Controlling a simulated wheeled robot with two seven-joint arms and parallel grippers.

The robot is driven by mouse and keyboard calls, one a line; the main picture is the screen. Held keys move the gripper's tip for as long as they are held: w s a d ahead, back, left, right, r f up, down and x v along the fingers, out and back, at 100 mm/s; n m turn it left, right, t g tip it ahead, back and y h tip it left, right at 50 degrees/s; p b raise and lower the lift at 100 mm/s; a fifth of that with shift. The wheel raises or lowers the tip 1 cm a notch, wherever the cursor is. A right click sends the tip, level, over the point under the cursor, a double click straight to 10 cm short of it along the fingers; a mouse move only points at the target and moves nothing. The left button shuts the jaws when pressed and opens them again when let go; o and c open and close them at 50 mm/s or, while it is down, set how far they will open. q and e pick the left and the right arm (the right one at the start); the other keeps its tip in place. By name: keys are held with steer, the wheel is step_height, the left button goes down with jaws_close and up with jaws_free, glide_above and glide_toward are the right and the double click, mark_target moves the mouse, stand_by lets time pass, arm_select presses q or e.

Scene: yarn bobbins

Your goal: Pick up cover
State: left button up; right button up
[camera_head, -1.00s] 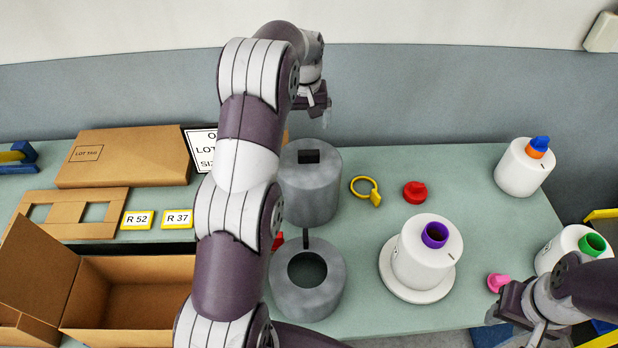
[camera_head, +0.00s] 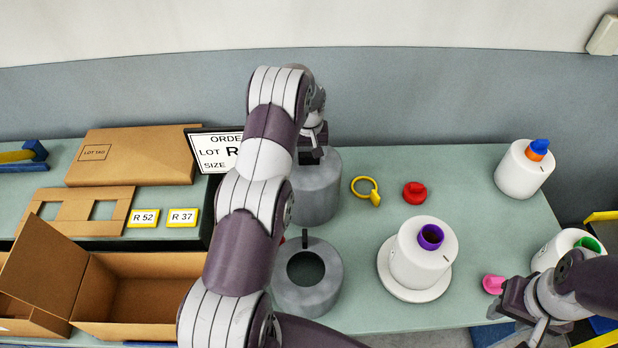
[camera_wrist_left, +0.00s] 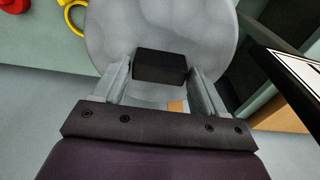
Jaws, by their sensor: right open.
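The cover is a grey cylinder (camera_head: 317,195) with a black block handle on top, standing at the back of the table; my left arm hides part of it. In the left wrist view, the cover's top (camera_wrist_left: 165,35) lies below the gripper, and the black handle (camera_wrist_left: 160,66) is between the two fingers. My left gripper (camera_head: 312,160) is over the cover, its fingers (camera_wrist_left: 160,85) open on either side of the handle with small gaps. My right gripper (camera_head: 515,318) is open at the lower right, near a pink piece (camera_head: 493,284).
A grey ring-shaped piece (camera_head: 330,295) with an upright black tab stands in front. A white bobbin on a disc (camera_head: 420,262), a yellow ring (camera_head: 364,188) and a red knob (camera_head: 414,192) are to the right. An open cardboard box (camera_head: 140,300) and an order sign (camera_head: 215,150) are left.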

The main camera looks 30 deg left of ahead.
arm_select(q)
steer(key=shift+s, duration=0.1)
steer(key=c, duration=1)
steer(key=shift+o, duration=0.2)
steer(key=shift+w, duration=0.2)
